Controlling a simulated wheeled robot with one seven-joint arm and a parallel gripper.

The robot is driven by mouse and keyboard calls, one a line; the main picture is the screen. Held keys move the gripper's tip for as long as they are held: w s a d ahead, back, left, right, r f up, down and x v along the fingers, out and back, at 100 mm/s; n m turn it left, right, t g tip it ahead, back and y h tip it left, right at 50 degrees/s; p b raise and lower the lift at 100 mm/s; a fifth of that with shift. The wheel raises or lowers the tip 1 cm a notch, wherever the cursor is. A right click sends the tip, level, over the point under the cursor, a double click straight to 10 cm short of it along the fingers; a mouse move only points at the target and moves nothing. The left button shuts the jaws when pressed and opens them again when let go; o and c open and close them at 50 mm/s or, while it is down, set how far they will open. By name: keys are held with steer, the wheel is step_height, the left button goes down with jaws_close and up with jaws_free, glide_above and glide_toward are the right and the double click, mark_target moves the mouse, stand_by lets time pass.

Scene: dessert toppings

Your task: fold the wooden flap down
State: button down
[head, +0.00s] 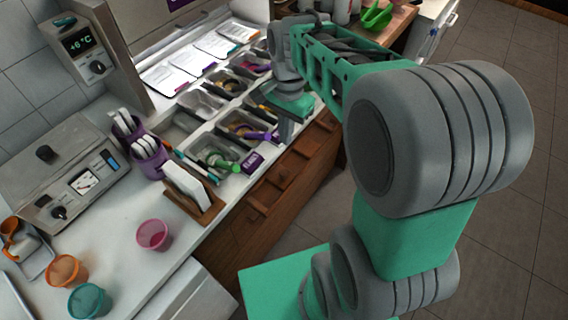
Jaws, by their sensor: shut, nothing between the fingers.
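A flat brown wooden surface (397,28) shows at the far end of the counter, beyond my arm, with a green scoop (377,17) on it. It looks about level; I cannot tell for sure that it is the flap, and my arm hides part of it. The counter's front (262,203) is also brown wood, with small handles. My gripper (286,138) points down over the front edge of the topping trays, short of the far wooden surface. It is shut and empty. Its fingers are small and partly shadowed in this view.
Topping trays (202,104) with several scoops fill the counter beside my gripper. A purple cup of utensils (149,160), a white card stand (190,188) and a pink cup (154,235) stand nearer. The tiled floor (500,45) at right is clear.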

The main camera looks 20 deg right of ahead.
mark_target(285, 172)
steer(key=f, duration=0.8)
steer(key=f+p, duration=0.1)
steer(key=f, duration=0.3)
steer(key=shift+s+a, duration=0.3)
steer(key=shift+d+f, duration=0.1)
steer(key=shift+d+f+b, duration=0.1)
steer(key=shift+b, duration=0.2)
steer(key=shift+s+t, duration=0.25)
steer(key=shift+t, duration=0.05)
steer(key=shift+f, duration=0.1)
